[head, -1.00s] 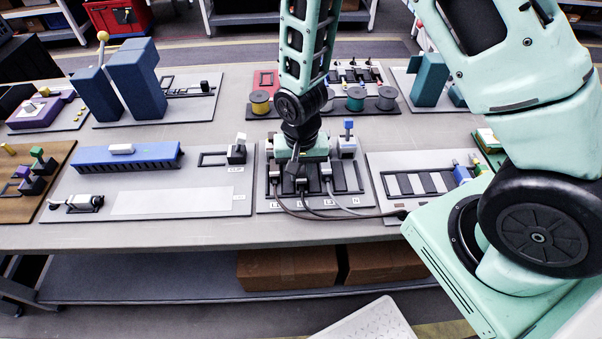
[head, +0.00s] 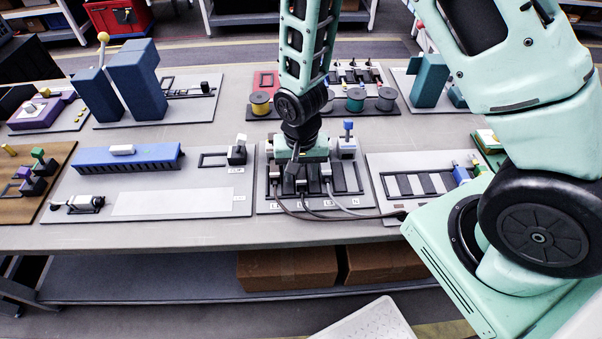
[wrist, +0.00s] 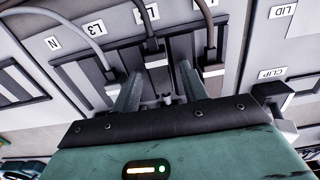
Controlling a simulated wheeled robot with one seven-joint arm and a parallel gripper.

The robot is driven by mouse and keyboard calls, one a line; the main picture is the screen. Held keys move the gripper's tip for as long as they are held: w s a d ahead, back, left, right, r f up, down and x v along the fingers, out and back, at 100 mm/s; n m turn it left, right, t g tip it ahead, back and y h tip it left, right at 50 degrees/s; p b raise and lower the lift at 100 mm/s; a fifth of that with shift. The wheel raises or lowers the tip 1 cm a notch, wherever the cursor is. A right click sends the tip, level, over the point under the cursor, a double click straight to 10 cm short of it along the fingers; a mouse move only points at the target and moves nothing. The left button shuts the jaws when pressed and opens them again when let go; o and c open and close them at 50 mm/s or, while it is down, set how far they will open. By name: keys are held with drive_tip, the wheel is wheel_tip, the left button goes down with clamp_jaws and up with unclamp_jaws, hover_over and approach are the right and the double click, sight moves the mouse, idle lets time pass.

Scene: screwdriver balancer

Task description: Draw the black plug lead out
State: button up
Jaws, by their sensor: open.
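The black lead (wrist: 140,22) runs to the middle plug (wrist: 154,60), in the L2 slot of the terminal block. In the head view, that plug (head: 301,185) sits between two others. My gripper (wrist: 157,88) is open, with one finger on either side of the middle plug in the wrist view. I cannot tell whether the fingers touch it. In the head view my gripper is above and behind the row of plugs, and its fingertips are mostly hidden.
A grey lead's plug (wrist: 105,62) at L3 and a brown lead's plug (wrist: 212,68) at L1 stand close on either side. The N slot (wrist: 20,80) is empty. A blue-topped block (head: 347,143) stands behind right. The leads trail right across the board front.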

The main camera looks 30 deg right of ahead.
drive_tip(key=shift+r+p, duration=2.5)
drive_tip(key=shift+r, duration=0.85)
